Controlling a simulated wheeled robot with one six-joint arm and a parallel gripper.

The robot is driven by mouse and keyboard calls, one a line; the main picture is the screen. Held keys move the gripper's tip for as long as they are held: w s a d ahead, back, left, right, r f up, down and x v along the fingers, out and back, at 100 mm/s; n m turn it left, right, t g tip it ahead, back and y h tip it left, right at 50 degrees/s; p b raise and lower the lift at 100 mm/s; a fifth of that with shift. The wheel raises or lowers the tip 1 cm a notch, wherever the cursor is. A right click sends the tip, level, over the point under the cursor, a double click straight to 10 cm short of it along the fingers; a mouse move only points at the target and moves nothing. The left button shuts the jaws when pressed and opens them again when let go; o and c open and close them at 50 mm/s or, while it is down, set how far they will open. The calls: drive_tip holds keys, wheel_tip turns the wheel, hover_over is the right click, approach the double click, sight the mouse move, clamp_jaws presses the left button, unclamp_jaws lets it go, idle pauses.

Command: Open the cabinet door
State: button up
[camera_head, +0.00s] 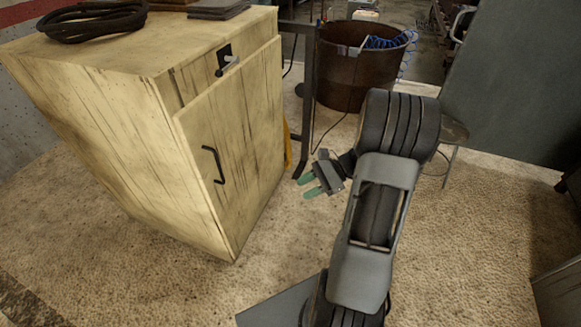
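The cabinet (105,112) is a pale, worn wooden box at the left. Its door (240,150) faces right and looks shut. A black bar handle (214,165) sits on the door near its left edge. My gripper (306,186) has green fingertips and points left toward the door, clearly apart from the handle. Its two fingers are spread with a gap between them and nothing in it.
A coiled black cable (92,20) and flat dark pieces (217,8) lie on the cabinet top. A brown drum (365,65) with a blue coiled hose (388,42) and a dark upright post (309,95) stand behind. The floor (270,250) before the door is clear.

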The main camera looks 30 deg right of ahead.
drive_tip(key=w+d+f+m+t+y+p, duration=0.1)
drive_tip(key=d+f+m+t+y, duration=0.15)
drive_tip(key=d+m+t, duration=0.65)
drive_tip(key=w+a+n+p, duration=0.1)
drive_tip(key=w+a, duration=0.7)
drive_tip(key=a, duration=0.1)
drive_tip(key=shift+a+g+h, duration=0.3)
drive_tip(key=shift+h, duration=0.15)
clamp_jaws()
drive_tip(key=c, duration=0.7)
unclamp_jaws()
unclamp_jaws()
